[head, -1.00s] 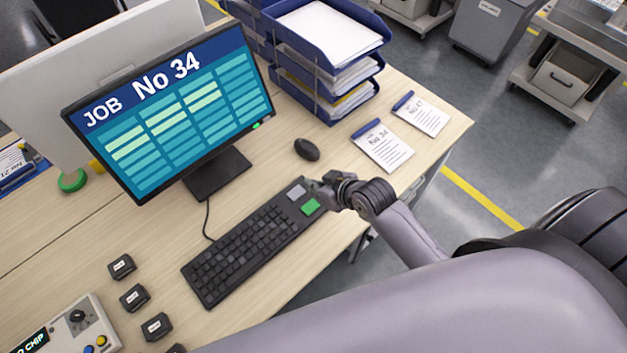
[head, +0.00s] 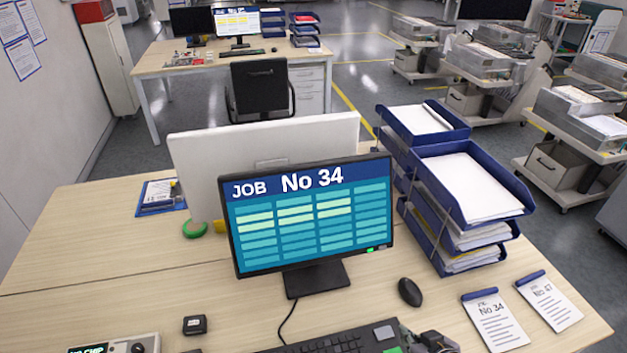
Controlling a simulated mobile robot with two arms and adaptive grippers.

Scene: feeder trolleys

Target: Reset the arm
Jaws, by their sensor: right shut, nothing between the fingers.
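My right gripper (head: 432,343) shows at the bottom edge of the head view, beside the right end of the black keyboard (head: 335,343). It is shut and empty. Only its front part shows; the rest of the right arm is below the picture. I cannot tell whether it touches the keyboard. My left gripper is not in view. The monitor (head: 311,213) on the desk reads "JOB No 34".
A black mouse (head: 410,291) and two job sheets, No 34 (head: 494,322) and No 47 (head: 549,302), lie near the gripper. Blue paper trays (head: 470,200) stand behind them. A grey-white control box (head: 118,345) is bottom left. Loaded trolleys (head: 575,150) stand beyond, right.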

